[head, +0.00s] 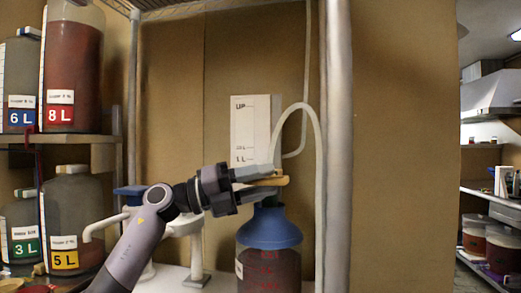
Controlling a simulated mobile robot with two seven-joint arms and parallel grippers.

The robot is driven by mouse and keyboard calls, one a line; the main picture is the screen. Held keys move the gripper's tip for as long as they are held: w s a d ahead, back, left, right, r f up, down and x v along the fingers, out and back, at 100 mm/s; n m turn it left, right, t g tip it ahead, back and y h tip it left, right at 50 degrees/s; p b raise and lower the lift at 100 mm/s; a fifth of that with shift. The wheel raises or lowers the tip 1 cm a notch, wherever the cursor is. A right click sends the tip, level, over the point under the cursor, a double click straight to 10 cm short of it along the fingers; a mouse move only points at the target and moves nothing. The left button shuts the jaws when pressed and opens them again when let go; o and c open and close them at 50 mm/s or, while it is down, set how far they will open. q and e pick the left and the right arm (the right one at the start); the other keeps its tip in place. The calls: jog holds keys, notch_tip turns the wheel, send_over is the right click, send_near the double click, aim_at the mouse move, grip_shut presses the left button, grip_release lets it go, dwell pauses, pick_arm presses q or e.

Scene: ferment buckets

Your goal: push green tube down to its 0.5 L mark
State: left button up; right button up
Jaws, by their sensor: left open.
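A pale greenish tube (317,135) arches up, and one end comes down behind my left gripper towards a bucket with a blue lid (270,229) and dark red contents. A white scale card (250,115) on the back wall reads UP at the top and 1 L near the bottom; a mark between is too small to read surely. My left gripper (277,177) is open just above the blue lid, its fingers pointing right at the tube's lower end. A tan piece (275,181) shows at the fingertips. Contact with the tube cannot be told. My right gripper is out of view.
A grey post (338,150) stands just right of the tube. Labelled jugs, 6 L (20,80), 8 L (73,75), 3 L (20,225) and 5 L (75,215), fill shelves at left. A white stand (196,250) is behind my arm.

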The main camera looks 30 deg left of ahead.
pick_arm(q)
jog(key=shift+r, duration=0.15)
notch_tip(320, 180, up, 20)
jog(key=p, duration=0.4)
jog(key=shift+s+a+r, duration=0.25)
jog(key=shift+s+a, duration=0.05)
jog(key=shift+s, duration=0.05)
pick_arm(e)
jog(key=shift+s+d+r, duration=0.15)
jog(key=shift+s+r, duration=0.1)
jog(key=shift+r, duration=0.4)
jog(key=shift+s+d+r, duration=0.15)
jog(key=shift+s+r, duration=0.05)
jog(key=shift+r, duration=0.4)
pick_arm(q)
jog(key=s+a+f, duration=0.3)
jog(key=a+f, duration=0.1)
jog(key=a, duration=0.1)
jog(key=shift+s+a+g+b, duration=0.25)
jog(key=shift+a+g+b, duration=0.05)
jog(key=shift+a+b, duration=0.05)
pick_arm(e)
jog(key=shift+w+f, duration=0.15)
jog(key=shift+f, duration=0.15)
